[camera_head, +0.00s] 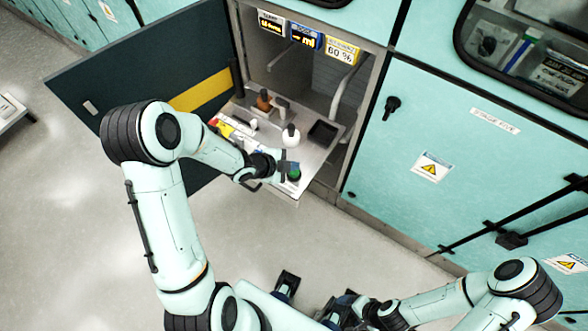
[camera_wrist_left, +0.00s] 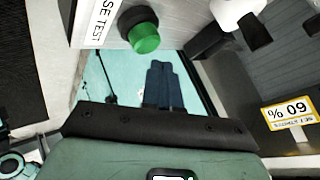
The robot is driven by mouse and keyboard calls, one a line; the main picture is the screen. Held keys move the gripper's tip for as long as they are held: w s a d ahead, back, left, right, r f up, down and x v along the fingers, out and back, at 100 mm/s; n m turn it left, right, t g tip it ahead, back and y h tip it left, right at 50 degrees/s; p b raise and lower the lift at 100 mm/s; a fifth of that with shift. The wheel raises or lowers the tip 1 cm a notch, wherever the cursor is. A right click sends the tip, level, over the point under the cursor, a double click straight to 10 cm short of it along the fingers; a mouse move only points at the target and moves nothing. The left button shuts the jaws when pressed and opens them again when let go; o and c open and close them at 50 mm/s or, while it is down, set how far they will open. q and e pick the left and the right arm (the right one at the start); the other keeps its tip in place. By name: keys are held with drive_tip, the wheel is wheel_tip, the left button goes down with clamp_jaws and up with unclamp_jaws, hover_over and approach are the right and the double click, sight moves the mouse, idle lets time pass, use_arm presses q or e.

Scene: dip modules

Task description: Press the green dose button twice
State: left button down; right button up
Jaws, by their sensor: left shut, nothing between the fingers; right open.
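The green dose button (camera_head: 294,174) sits in a dark round collar near the front edge of a pull-out panel in the open cabinet. In the left wrist view the green button (camera_wrist_left: 145,38) is plain, beside a white label partly reading "SE TEST". My left gripper (camera_head: 283,165) is right by the button in the head view. Its dark fingers (camera_wrist_left: 166,84) are together and empty, and appear apart from the button in the wrist view. Whether the button is pressed in cannot be told. My right gripper (camera_head: 312,297) is open and empty, low in the head view, away from the panel.
The panel also carries a white knob (camera_head: 290,136), an orange-brown item (camera_head: 263,100) and a dark square tray (camera_head: 323,131). The dark cabinet door (camera_head: 140,70) stands open at left. The floor (camera_head: 75,220) is clear.

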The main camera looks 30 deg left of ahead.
use_arm(q)
drive_tip(key=shift+f, duration=0.15)
use_arm(e)
drive_tip(key=shift+f, duration=0.15)
use_arm(q)
drive_tip(key=shift+f+b, duration=0.3)
drive_tip(key=shift+b, duration=0.1)
use_arm(e)
drive_tip(key=shift+s+f, duration=0.2)
drive_tip(key=shift+f, duration=0.1)
use_arm(q)
drive_tip(key=shift+f+b, duration=0.55)
drive_tip(key=shift+f, duration=0.05)
use_arm(e)
drive_tip(key=shift+s+f, duration=0.15)
drive_tip(key=shift+f, duration=0.4)
use_arm(q)
drive_tip(key=shift+r, duration=0.1)
use_arm(e)
drive_tip(key=shift+r, duration=0.1)
use_arm(q)
drive_tip(key=shift+r+p, duration=0.8)
drive_tip(key=shift+r, duration=0.1)
use_arm(e)
drive_tip(key=shift+w+r, duration=0.3)
drive_tip(key=shift+r, duration=0.45)
use_arm(q)
drive_tip(key=shift+r, duration=0.15)
use_arm(e)
drive_tip(key=shift+r, duration=0.1)
